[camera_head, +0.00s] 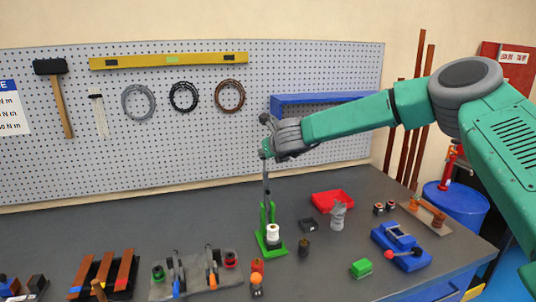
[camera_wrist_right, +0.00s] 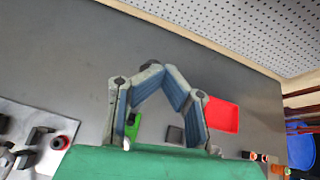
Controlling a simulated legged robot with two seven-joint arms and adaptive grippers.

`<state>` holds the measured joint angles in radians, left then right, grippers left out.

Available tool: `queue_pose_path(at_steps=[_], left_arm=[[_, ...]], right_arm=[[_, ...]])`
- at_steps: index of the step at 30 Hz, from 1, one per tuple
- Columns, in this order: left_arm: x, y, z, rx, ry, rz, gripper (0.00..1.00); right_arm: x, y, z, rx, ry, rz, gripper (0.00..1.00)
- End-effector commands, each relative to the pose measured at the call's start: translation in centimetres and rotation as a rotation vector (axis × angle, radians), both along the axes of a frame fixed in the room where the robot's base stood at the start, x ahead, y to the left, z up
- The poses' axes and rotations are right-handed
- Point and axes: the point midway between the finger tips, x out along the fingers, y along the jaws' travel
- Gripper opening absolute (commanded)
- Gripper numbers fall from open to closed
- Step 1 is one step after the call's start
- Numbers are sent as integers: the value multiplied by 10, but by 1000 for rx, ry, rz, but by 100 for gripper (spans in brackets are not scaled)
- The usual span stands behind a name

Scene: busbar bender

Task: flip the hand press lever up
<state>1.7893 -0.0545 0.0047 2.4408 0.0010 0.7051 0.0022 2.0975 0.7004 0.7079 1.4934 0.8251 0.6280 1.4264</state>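A green stand (camera_head: 270,238) with a thin dark upright lever (camera_head: 266,188) stands near the table's middle; I take it for the hand press. The lever's top reaches just below my right gripper (camera_head: 266,139). In the right wrist view my right gripper (camera_wrist_right: 164,72) has its fingers bent inward, with the tips appearing to meet. Whether a finger touches the lever, I cannot tell. My left gripper is in neither view.
A white spool (camera_head: 273,233) is at the green stand. A red tray (camera_head: 332,200), a grey fitting (camera_head: 338,217) and a blue device with a red knob (camera_head: 400,245) are to the right. A grey mat with tools (camera_head: 194,285) lies front left. The back left tabletop is clear.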

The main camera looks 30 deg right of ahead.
Motion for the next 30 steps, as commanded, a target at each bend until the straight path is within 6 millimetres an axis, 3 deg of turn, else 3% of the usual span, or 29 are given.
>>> queue_pose_path(at_steps=[17, 30], left_arm=[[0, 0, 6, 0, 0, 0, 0], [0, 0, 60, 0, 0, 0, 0]], right_arm=[[1, -2, 8, 0, -3, 0, 0], [0, -5, 80, -1, -5, 4, 0]])
